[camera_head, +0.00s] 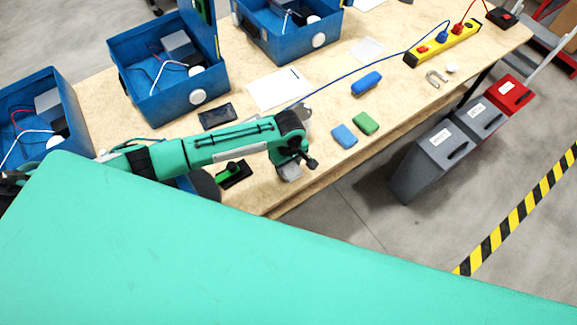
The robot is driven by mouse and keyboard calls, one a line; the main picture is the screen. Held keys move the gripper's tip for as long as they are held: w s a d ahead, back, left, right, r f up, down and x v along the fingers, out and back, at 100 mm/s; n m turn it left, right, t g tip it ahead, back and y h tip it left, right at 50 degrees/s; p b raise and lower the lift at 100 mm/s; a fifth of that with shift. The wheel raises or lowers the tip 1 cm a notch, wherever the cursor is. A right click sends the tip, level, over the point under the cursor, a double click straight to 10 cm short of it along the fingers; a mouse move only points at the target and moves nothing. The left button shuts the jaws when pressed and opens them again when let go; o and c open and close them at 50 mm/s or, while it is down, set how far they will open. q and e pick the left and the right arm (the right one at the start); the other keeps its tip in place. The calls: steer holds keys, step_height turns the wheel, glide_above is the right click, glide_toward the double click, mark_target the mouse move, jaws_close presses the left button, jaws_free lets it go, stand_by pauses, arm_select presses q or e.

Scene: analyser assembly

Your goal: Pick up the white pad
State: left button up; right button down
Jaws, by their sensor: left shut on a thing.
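My left gripper (292,163) hangs over the front edge area of the wooden table and is shut on a small pale block, which looks like the white pad (291,173). The pad is mostly hidden by the gripper, and I cannot tell whether it touches the table. A blue pad (344,136) and a green pad (366,123) lie on the table to the right of the gripper. My right gripper is not in view.
Blue open boxes (183,100) with wires stand along the back. Grey bins (432,160) stand on the floor at right.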

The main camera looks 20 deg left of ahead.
mark_target(288, 166)
arm_select(q)
step_height(288, 166, up, 18)
steer(key=b, duration=0.2)
steer(key=shift+r, duration=0.15)
